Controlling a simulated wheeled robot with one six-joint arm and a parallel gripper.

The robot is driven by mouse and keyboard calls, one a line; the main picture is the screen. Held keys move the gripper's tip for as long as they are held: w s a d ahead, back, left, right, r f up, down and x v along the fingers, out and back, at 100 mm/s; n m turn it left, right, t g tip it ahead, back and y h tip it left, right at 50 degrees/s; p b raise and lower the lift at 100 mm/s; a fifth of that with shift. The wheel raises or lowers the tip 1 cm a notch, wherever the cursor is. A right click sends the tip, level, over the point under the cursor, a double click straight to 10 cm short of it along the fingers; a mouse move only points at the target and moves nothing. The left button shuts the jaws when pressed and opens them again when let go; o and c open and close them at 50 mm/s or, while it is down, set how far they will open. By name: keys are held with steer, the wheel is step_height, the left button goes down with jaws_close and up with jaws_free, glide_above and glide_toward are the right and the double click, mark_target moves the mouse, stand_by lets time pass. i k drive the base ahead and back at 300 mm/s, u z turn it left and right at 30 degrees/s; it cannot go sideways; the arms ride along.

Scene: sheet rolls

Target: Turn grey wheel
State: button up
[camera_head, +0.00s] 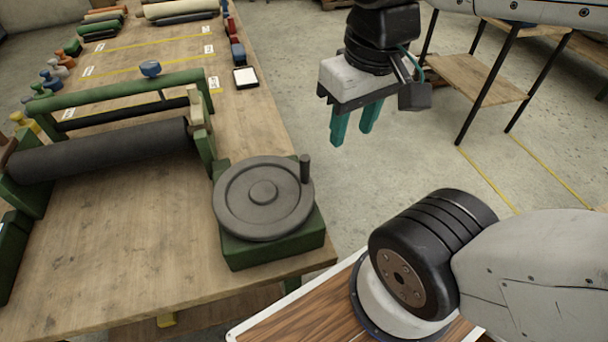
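The grey wheel (263,196) lies flat on top of a green base block (275,246) at the near right corner of the wooden table. A short upright grey handle (305,169) stands on the wheel's right rim. My gripper (354,130) hangs in the air to the right of and beyond the wheel, over the floor past the table's edge. Its two teal fingers point down with a gap between them. It is open, with nothing between the fingers, and apart from the wheel.
A green roller frame (120,88) with a dark roller (105,150) stands left of the wheel. A white-topped pad (245,77) and small blocks line the table's right edge farther back. The table (130,235) is bare in front. A side table (470,75) stands at the back right.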

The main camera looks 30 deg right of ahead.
mark_target(260, 199)
steer(key=k, duration=1)
steer(key=u, duration=1.4)
steer(key=i, duration=0.8)
steer(key=z, duration=1.35)
